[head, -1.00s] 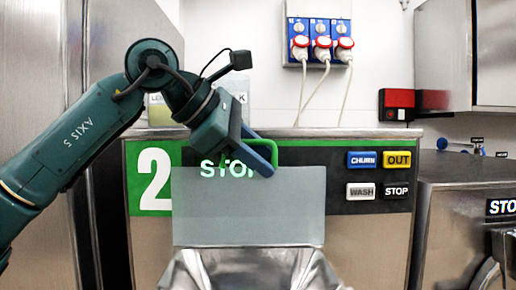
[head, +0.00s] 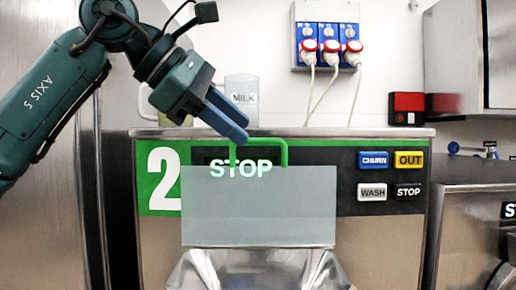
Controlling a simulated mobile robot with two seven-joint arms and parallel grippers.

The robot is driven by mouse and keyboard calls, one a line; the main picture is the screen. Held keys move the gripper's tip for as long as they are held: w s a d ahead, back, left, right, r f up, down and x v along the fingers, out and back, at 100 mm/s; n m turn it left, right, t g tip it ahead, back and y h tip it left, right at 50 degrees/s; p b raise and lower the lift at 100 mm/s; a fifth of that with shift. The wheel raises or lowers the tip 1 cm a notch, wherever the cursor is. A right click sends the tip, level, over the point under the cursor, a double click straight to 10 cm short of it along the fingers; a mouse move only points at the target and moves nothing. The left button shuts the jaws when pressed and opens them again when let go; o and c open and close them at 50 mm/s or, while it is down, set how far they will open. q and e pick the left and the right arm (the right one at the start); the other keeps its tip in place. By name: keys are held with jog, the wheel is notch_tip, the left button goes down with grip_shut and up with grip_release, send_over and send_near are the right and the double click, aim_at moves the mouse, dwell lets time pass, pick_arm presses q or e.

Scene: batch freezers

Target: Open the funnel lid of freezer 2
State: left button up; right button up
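Freezer 2 (head: 400,231) stands ahead, with a white 2 on green at its front left. A grey translucent panel (head: 258,215), seemingly the funnel lid, stands upright before its front, above a shiny metal funnel part. A green handle (head: 287,150) rises from the panel's top edge. My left gripper (head: 244,130) points down and right from the upper left. Its blue fingertips lie just above the handle's left end in the picture; I cannot tell whether they touch it. The fingers look close together, but any gap is hidden. My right gripper is not in view.
A jug labelled MILK (head: 242,90) stands behind the freezer top. Buttons, including CHURN (head: 373,160) and STOP (head: 408,192), sit right of the panel. Sockets with red plugs (head: 330,47) hang on the wall. Another machine (head: 470,210) stands at the right.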

pick_arm(q)
jog(key=v, duration=0.5)
jog(key=shift+s+a+r, duration=0.15)
jog(key=shift+a+r, duration=0.05)
jog(key=shift+a, duration=0.05)
